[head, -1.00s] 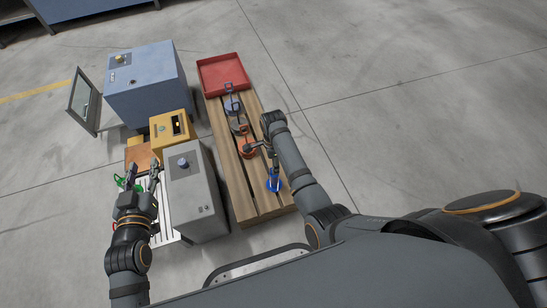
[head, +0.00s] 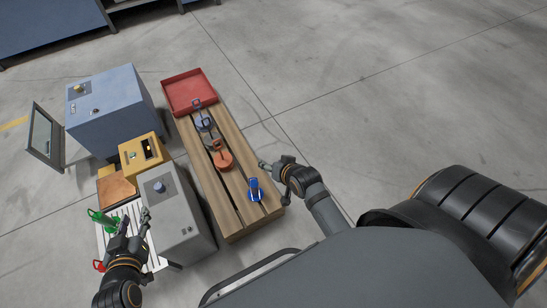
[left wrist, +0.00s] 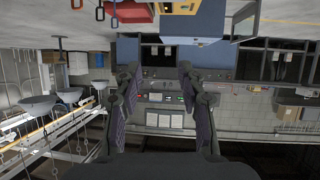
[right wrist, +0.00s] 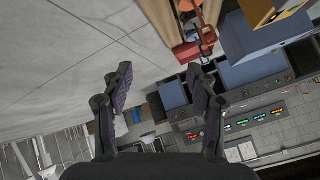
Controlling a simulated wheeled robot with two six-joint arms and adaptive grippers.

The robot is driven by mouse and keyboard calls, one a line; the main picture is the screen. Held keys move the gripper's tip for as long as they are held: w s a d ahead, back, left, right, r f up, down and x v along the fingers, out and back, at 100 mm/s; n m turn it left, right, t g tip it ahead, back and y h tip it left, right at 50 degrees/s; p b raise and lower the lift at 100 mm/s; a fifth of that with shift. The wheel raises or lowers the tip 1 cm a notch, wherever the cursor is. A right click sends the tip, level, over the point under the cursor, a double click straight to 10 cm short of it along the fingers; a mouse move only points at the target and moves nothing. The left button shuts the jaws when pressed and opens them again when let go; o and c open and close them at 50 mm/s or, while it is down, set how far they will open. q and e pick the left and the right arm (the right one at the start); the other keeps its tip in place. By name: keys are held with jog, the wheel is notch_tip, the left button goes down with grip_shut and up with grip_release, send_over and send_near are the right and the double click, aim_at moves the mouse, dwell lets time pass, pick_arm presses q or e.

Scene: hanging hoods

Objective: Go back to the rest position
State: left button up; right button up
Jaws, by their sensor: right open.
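In the head view my left gripper (head: 133,222) hangs over the white slatted rack, beside the grey box. Its fingers stand apart with nothing between them in the left wrist view (left wrist: 157,88). My right gripper (head: 272,168) is just off the right edge of the wooden bench. In the right wrist view (right wrist: 162,88) its fingers are spread and empty, with floor and distant equipment beyond. A blue handled piece (head: 254,191) stands on the bench near its front end, apart from the right gripper.
The bench (head: 236,212) also carries an orange piece (head: 222,160), other handled pieces and a red tray (head: 190,92). Left are a grey box (head: 185,222), yellow box (head: 141,155), blue cabinet (head: 110,105) with open door, and green piece (head: 103,220). Floor at right is clear.

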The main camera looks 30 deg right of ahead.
jog(key=s+r+n+t, duration=0.3)
jog(key=r+n, duration=0.2)
jog(key=r, duration=0.3)
jog(key=shift+a+r+y, duration=0.2)
jog(key=shift+r+y, duration=0.1)
jog(key=shift+r, duration=0.05)
